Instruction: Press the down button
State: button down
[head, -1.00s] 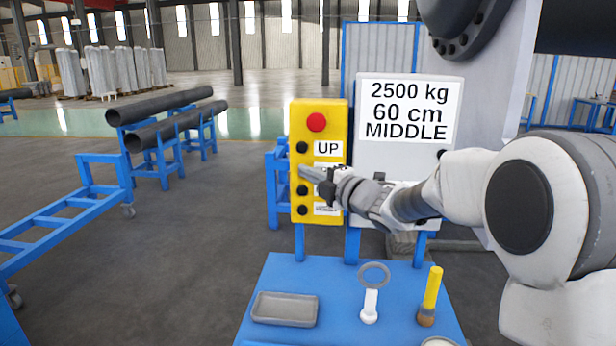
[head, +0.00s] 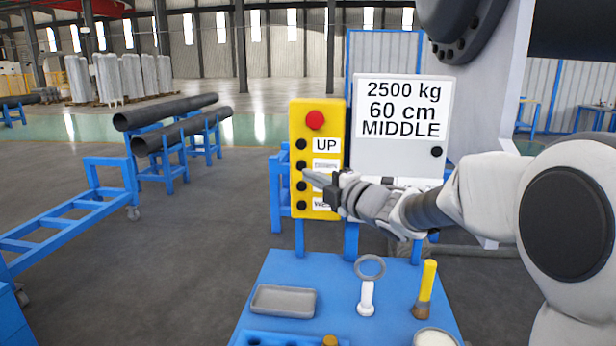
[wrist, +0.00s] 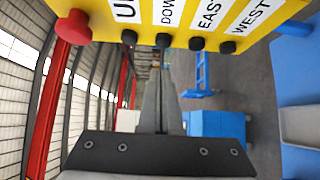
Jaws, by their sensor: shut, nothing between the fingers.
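The yellow control box (head: 334,108) has a red button on top and a column of black buttons. The down button (head: 301,165) is the second black one, beside a partly blurred label. In the wrist view the down button (wrist: 163,40), beside its "DOW" label, is just beyond the fingertips. My gripper (head: 305,174) is shut and empty. Its tips show just below and right of the down button in the head view. The wrist view shows the closed fingers (wrist: 158,78) pointing toward it, with a gap in the picture; whether they touch is unclear.
The UP button (head: 301,144) is above, and the EAST (wrist: 197,44) and WEST (wrist: 227,47) buttons lie close by. A white sign panel (head: 402,108) stands right of the box. A blue table (head: 335,275) below holds a grey tray (head: 283,300), a magnifier-like tool (head: 368,285) and a brush (head: 425,290).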

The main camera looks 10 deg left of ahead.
jog(key=v, duration=0.7)
jog(key=shift+d, duration=0.2)
jog(key=s+d+r+m+t+h+p, duration=0.1)
jog(key=s+d+r+m+h+p, duration=0.15)
jog(key=s+d+m+h, duration=0.4)
jog(key=s+d+r+m+h+p, duration=0.2)
jog(key=s+d+m+h+p, duration=0.15)
jog(key=d+m+h, duration=0.6)
jog(key=s+d+f+m+g+y+p, duration=0.1)
jog(key=s+m, duration=0.4)
jog(key=s, duration=0.5)
jog(key=s+d+f+m+g+y+p, duration=0.1)
jog(key=s+d+f+m+g+p, duration=0.2)
jog(key=s+m+g, duration=0.3)
jog(key=s+f+p, duration=0.1)
jog(key=s, duration=0.4)
jog(key=shift+d+m+y, duration=0.2)
jog(key=shift+m+y, duration=0.1)
